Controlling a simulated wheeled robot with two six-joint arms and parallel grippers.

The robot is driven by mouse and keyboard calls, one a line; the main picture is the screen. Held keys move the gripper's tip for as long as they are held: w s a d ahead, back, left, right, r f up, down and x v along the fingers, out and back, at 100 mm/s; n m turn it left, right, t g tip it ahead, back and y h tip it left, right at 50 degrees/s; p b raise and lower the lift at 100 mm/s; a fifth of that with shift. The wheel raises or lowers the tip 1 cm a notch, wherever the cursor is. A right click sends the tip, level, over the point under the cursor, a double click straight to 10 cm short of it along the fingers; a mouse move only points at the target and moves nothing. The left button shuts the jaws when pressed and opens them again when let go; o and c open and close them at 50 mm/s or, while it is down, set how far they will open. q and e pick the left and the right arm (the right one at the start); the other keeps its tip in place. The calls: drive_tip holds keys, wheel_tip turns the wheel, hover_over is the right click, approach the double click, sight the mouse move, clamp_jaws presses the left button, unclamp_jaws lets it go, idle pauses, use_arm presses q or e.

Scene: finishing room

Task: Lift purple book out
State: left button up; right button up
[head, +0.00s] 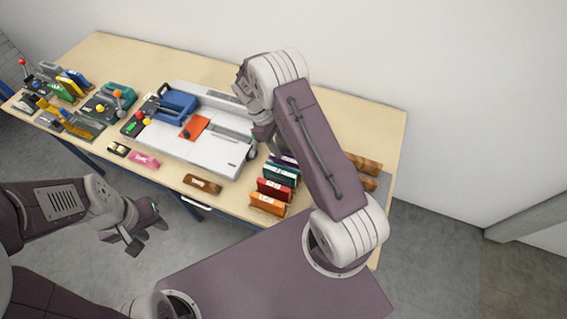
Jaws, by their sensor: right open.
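The purple book (285,159) stands at the far end of a short row of books, partly covered by my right arm. A green book (281,174), a red book (275,189) and an orange book (267,204) stand nearer in the same row. My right gripper (257,147) is open, up and left of the purple book. It is partly hidden by its own arm, and its height above the table is unclear. My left gripper (143,224) is open and empty, off the table's front edge.
A white machine bed (205,152) with a blue part (176,104) and an orange sheet (195,127) lies left of the books. Brown rolls (366,164) lie at the right. Tools crowd the left end of the wooden table (385,125). The back right tabletop is clear.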

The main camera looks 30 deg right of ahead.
sight(285, 158)
drive_tip(key=shift+p+x, duration=0.35)
drive_tip(key=shift+x, duration=0.7)
drive_tip(key=shift+w+a+f, duration=0.15)
drive_tip(key=shift+w+f, duration=0.1)
drive_tip(key=shift+f, duration=0.1)
drive_tip(key=shift+s+f, duration=0.1)
drive_tip(key=shift+f, duration=0.05)
drive_tip(key=p+x, duration=0.2)
drive_tip(key=x, duration=0.2)
drive_tip(key=shift+s, duration=0.1)
drive_tip(key=shift+f+p, duration=0.3)
drive_tip(key=shift+f, duration=0.1)
drive_tip(key=shift+f, duration=0.1)
drive_tip(key=shift+f+b, duration=0.15)
drive_tip(key=shift+b, duration=0.25)
